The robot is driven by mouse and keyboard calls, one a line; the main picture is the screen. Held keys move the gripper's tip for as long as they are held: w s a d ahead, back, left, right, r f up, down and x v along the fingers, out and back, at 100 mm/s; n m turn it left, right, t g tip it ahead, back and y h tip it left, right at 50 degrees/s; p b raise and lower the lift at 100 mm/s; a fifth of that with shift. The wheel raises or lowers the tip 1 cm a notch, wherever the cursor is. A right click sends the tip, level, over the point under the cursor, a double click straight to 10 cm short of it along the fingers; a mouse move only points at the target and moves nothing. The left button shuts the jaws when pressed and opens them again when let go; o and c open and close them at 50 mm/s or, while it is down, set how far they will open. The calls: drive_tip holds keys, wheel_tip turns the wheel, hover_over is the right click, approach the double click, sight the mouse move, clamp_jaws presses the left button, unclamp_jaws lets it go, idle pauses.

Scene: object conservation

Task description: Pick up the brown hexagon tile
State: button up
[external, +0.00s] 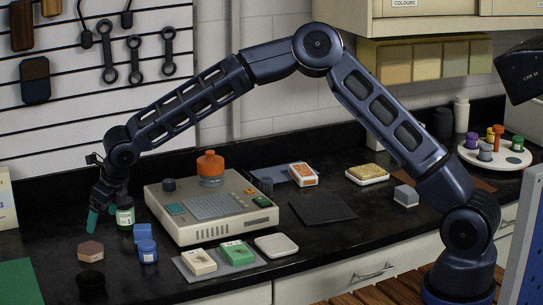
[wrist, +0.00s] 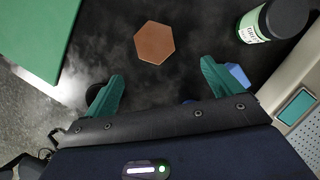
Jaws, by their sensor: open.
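The brown hexagon tile (external: 90,251) lies on the black counter at the left. It also shows in the wrist view (wrist: 154,43), flat and clear of other things, ahead of and between my fingertips. My gripper (external: 101,221) hangs above the counter, a little above and behind the tile in the external view. Its teal fingers are spread wide and empty in the wrist view (wrist: 162,82). Nothing touches the tile.
A green-labelled jar (external: 125,214) with a dark lid stands close to my gripper. Blue containers (external: 147,249) and a black cup (external: 91,284) are near the tile. A green mat (external: 15,281) lies left. A beige device (external: 205,212) stands right.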

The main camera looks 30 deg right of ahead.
sight(89, 248)
drive_tip(key=x, duration=0.5)
drive_tip(key=shift+a+f, duration=0.15)
drive_tip(key=shift+f, duration=0.05)
drive_tip(key=shift+a+x, duration=0.25)
drive_tip(key=shift+x, duration=1.15)
drive_tip(key=shift+a+x, duration=0.25)
drive_tip(key=shift+x, duration=1.1)
drive_tip(key=shift+w+r, duration=0.1)
drive_tip(key=shift+r, duration=0.1)
